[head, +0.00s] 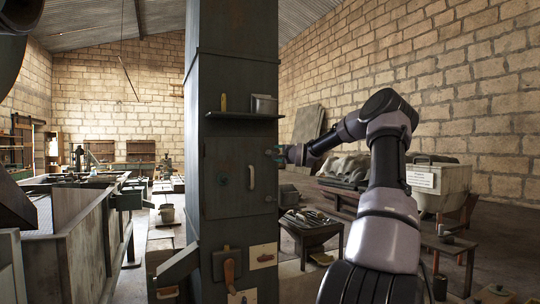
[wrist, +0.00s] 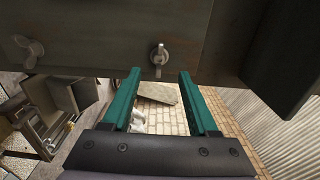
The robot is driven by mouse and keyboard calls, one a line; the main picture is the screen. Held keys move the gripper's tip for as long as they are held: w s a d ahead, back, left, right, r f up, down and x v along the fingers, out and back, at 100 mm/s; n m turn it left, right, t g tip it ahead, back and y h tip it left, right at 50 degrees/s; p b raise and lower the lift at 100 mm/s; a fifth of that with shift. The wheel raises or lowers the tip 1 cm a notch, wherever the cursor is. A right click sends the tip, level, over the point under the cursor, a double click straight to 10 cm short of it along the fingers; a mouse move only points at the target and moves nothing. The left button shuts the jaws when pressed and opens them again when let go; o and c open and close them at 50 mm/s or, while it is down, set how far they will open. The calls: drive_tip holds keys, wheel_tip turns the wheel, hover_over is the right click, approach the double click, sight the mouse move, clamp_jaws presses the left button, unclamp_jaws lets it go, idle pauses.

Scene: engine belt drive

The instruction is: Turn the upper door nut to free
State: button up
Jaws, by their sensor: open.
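The upper door nut (wrist: 159,57) is a small pale metal wing nut on the dark panel in the wrist view. It sits just beyond the tips of my gripper (wrist: 160,74), roughly centred between the two teal fingers. The fingers are open, with nothing between them; I cannot tell whether they touch the nut. A second wing nut (wrist: 28,48), the lower one, shows at the left of the panel. In the head view, my gripper (head: 273,155) is at the right edge of the dark column, beside its door (head: 222,155).
The door has a pale upright handle (head: 252,177). A shelf (head: 240,116) above it bears a small box (head: 264,104). A tray table (head: 312,232) and a pale tub (head: 440,186) stand on the right.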

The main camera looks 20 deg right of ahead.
sight(270, 153)
drive_tip(key=w, duration=0.6)
drive_tip(key=shift+w+a, duration=0.1)
drive_tip(key=shift+w, duration=0.3)
clamp_jaws()
